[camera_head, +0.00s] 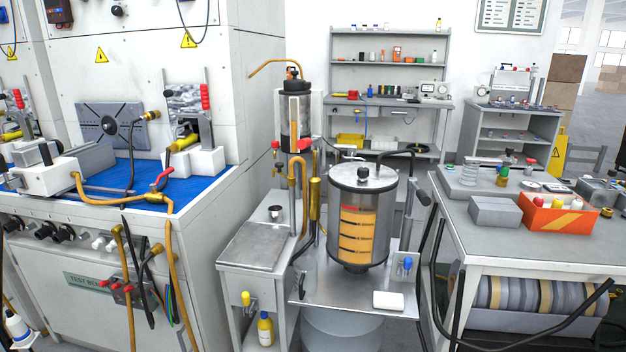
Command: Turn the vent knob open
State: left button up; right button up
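A cylindrical steel tank (385,225) with an amber, banded window stands upright on a metal stand in the middle. A small black knob (363,172) sits on top of its lid. A blue-topped knob or handle (407,264) stands at the tank's lower right. A yellow-topped handle (246,297) is on the front of the white cabinet at the left of the stand. No label shows which of these is the vent knob, and I cannot tell whether any is open or closed. Neither of my grippers is in view.
A test bench with a blue mat (205,187) and hoses fills the left. A smaller canister (296,115) stands behind the tank. At right, a table (480,235) holds grey boxes and an orange bin (558,217). A white block (388,300) lies before the tank.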

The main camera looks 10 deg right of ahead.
aim_at(363, 172)
jog(key=u, duration=0.3)
jog(key=k, duration=0.45)
jog(key=z, duration=0.85)
jog(key=i, duration=1.65)
jog(key=u, duration=0.95)
